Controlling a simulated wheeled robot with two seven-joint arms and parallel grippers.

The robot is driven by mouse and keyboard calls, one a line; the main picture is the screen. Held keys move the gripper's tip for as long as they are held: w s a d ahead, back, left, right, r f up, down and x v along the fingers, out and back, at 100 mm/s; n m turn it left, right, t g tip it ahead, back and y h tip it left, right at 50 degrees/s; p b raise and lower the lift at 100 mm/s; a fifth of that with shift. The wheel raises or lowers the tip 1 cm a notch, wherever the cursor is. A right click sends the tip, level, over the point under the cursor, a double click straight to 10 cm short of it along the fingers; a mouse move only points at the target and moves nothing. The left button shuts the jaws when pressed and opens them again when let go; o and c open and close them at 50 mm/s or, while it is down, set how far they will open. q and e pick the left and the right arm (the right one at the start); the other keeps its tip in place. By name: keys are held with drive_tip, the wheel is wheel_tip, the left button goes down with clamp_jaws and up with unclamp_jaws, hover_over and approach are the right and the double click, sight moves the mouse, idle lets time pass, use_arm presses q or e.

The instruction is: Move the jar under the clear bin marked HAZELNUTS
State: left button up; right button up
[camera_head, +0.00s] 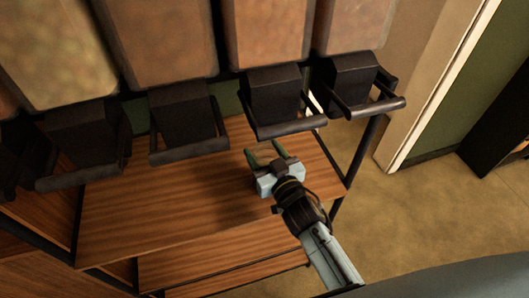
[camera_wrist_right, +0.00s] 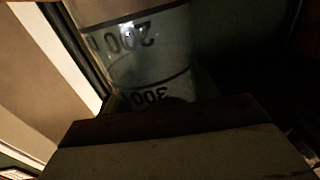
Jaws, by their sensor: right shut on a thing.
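A clear jar (camera_wrist_right: 150,60) with printed marks, among them 200 and 300, fills the upper middle of the right wrist view. My right gripper (camera_head: 265,155) is shut on it, reaching over the wooden shelf below the dispensers' black spouts. In the head view I cannot make out the jar; the fingers point in under a spout (camera_head: 272,95). Several clear bins with brownish contents hang in a row; three of them are a left one (camera_head: 160,40), a middle one (camera_head: 268,30) and a right one (camera_head: 352,25). No label, HAZELNUTS or other, is readable. My left gripper is not in view.
The wooden shelf (camera_head: 165,205) is bare to the left of my right gripper. Black handle bars (camera_head: 290,127) stick out low in front of the spouts. A dark post (camera_head: 357,160) bounds the rack at right, with open floor (camera_head: 430,220) beyond.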

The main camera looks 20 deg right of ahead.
drive_tip(key=shift+f, duration=0.1)
drive_tip(key=o, duration=1.6)
drive_tip(key=s, duration=0.4)
drive_tip(key=s+d, duration=0.1)
drive_tip(key=s, duration=0.3)
drive_tip(key=s+d, duration=0.1)
drive_tip(key=s, duration=0.3)
